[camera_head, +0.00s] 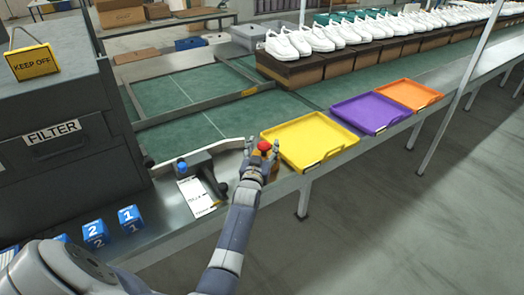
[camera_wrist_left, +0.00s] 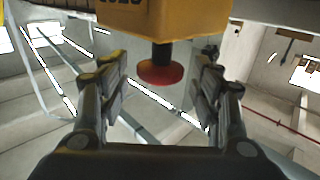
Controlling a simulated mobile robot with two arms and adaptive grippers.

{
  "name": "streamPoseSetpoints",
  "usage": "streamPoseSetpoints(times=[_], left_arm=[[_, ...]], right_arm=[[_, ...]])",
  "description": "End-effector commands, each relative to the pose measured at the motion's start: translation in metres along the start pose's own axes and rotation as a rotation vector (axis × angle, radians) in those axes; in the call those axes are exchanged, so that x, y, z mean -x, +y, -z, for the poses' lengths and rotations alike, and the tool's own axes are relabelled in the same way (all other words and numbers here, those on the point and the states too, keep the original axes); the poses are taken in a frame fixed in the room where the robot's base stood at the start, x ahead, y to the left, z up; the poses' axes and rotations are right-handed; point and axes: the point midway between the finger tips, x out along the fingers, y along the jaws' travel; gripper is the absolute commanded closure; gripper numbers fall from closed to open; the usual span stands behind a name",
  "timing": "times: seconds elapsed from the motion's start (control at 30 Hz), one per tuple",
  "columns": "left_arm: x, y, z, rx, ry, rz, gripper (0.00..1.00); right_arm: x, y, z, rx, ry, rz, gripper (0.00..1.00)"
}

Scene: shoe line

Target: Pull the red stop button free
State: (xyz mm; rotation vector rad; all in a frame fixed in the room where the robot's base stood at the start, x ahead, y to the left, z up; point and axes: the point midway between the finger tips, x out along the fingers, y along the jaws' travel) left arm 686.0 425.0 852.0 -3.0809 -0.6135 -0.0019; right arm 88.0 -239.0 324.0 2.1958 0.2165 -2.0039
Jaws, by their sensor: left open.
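The red stop button (camera_head: 265,146) sits on a small yellow box near the front edge of the line, left of the yellow tray. In the left wrist view the round red button head (camera_wrist_left: 160,73) stands out from the yellow box (camera_wrist_left: 165,20) on a dark stem. My left gripper (camera_head: 261,152) is open at the button. In the left wrist view its two fingers stand on either side of the red head, with a gap on both sides. My right gripper is not in view.
Yellow (camera_head: 309,141), purple (camera_head: 372,113) and orange trays (camera_head: 409,95) line the front edge to the right. A device with a blue knob (camera_head: 182,166), numbered blue cubes (camera_head: 96,233) and the dark filter housing (camera_head: 60,140) are to the left. White shoes stand on boxes behind.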

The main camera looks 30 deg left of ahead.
Motion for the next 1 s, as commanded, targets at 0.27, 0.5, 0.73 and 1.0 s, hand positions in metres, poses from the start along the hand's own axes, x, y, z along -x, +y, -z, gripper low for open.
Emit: streamPoseSetpoints(times=[0.27, 0.5, 0.73, 1.0], left_arm=[[0.027, 0.0, -0.002, 0.0, -0.003, 0.0, 0.41], [0.073, 0.0, -0.002, 0.0, -0.002, -0.001, 0.41], [0.107, 0.0, -0.001, 0.0, -0.001, 0.0, 0.41], [0.12, 0.0, 0.001, 0.0, 0.002, 0.0, 0.41]], right_arm=[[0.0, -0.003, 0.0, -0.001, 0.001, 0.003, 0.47], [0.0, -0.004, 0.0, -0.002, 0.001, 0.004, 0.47], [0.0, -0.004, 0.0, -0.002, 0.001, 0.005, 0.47], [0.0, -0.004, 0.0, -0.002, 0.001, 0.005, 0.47]])
